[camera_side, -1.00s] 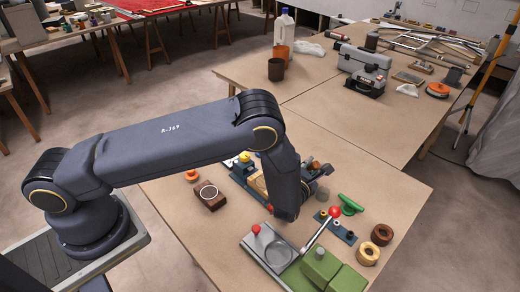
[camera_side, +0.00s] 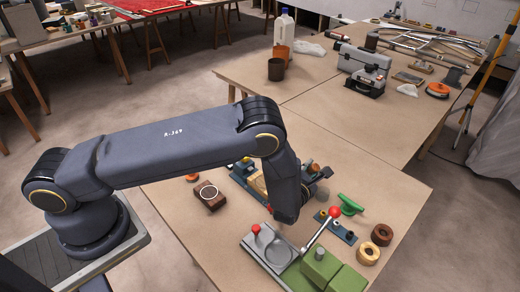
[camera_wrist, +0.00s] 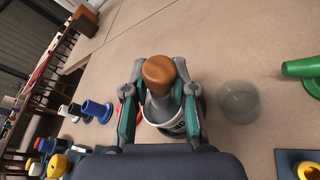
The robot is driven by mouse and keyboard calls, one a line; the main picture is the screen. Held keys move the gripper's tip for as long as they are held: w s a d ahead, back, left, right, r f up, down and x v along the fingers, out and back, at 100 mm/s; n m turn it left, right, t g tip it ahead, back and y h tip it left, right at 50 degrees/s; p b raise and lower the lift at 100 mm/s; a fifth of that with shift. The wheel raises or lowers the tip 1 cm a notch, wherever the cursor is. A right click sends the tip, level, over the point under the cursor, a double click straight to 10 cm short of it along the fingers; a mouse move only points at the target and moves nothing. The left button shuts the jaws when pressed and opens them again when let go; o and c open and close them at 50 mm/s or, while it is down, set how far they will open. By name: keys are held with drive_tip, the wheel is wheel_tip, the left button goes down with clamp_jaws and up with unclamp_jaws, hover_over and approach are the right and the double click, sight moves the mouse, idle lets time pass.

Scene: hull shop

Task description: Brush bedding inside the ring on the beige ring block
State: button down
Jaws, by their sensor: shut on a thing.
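In the wrist view my gripper (camera_wrist: 159,98) is shut on a brush with a rounded brown wooden handle (camera_wrist: 158,69) and a grey lower part. A white pot with dark lettering (camera_wrist: 172,127) is around or just behind the brush's lower end; the bristles are hidden.
A clear round vessel (camera_wrist: 239,101) stands right of my gripper, near a green cone-like part (camera_wrist: 303,70). A grey and green fixture with a red-knobbed lever (camera_side: 322,228) stands in front, near two rings (camera_side: 382,234). The table's left front is bare.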

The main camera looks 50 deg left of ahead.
idle(0.4)
drive_tip(key=shift+r, duration=3.5)
drive_tip(key=shift+r, duration=0.1)
drive_tip(key=shift+s+a+r, duration=0.1)
drive_tip(key=shift+a+r, duration=0.15)
drive_tip(key=shift+r, duration=0.35)
drive_tip(key=shift+s+a+r, duration=0.1)
drive_tip(key=shift+a+r, duration=0.15)
drive_tip(key=shift+r, duration=0.35)
drive_tip(key=s+a+r+n+g+y, duration=0.15)
drive_tip(key=s+a+r, duration=0.35)
drive_tip(key=s+a, duration=0.7)
wheel_tip(320, 180, down, 7)
drive_tip(key=d+n+h, duration=0.1)
drive_tip(key=d+n, duration=0.1)
drive_tip(key=shift+w+t, duration=0.45)
